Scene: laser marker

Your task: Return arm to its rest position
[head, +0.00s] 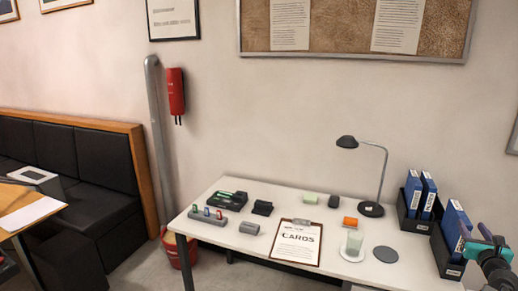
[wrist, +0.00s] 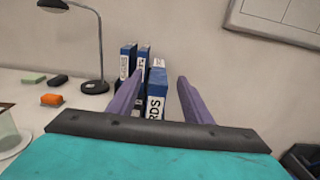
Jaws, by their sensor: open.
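My gripper (wrist: 158,98) shows in the wrist view with its two purple fingers spread apart and nothing between them. Beyond the fingers stand blue binders (wrist: 157,90) in dark holders, at a distance and not touched. In the head view my arm shows at the lower right edge, beside the blue binders (head: 455,226) at the right end of the white table (head: 230,262). The fingertips are hard to make out in the head view.
A desk lamp (head: 370,209) stands at the table's back. A clipboard (head: 297,243), a glass (head: 354,243) on a white coaster, a dark round disc (head: 385,253), an orange block (head: 351,221) and a black device (head: 227,200) lie on the table. A black bench (head: 95,160) is at left.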

